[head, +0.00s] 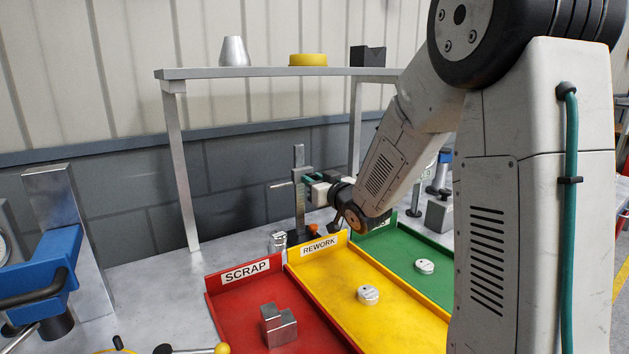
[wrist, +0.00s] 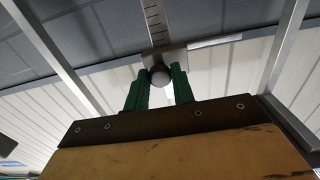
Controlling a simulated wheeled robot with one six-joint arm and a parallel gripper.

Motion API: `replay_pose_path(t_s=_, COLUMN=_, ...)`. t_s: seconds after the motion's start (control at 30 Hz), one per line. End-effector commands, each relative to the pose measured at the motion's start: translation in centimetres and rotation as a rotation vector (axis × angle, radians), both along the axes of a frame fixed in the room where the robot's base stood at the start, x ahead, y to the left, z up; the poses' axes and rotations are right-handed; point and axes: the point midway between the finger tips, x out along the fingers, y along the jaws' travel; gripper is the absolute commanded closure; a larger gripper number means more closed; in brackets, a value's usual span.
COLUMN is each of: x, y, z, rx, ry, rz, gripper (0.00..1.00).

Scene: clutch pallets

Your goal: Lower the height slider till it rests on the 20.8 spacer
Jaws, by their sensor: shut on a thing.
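The height gauge's upright scale (head: 299,160) stands behind the trays in the head view, and its graduated scale (wrist: 155,22) also shows in the wrist view. The height slider (wrist: 167,57) is a grey block on the scale, with a round dark knob (wrist: 160,75) facing me. My gripper (head: 309,181) is at the scale, its green fingers on either side of the knob and shut on it, as the wrist view (wrist: 160,84) shows. A small shiny metal piece (head: 279,240) sits low beside the gauge base. I cannot make out which piece is the 20.8 spacer, or its gap to the slider.
Red scrap (head: 222,284), yellow rework (head: 330,292) and green (head: 407,240) trays lie in front of the gauge. A shelf (head: 270,73) on legs stands behind. A blue clamp-like fixture (head: 40,265) is at left.

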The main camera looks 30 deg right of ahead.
Motion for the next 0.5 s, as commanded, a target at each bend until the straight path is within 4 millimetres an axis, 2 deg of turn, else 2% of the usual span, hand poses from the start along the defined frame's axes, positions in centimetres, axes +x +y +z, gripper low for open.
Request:
replay_pose_path(t_s=0.3, x=0.0, y=0.0, z=-6.9, rx=0.004, ry=0.007, rz=0.001, gripper=1.0)
replay_pose_path(t_s=0.5, x=0.0, y=0.0, z=-9.1, rx=0.002, ry=0.003, rz=0.0, gripper=1.0)
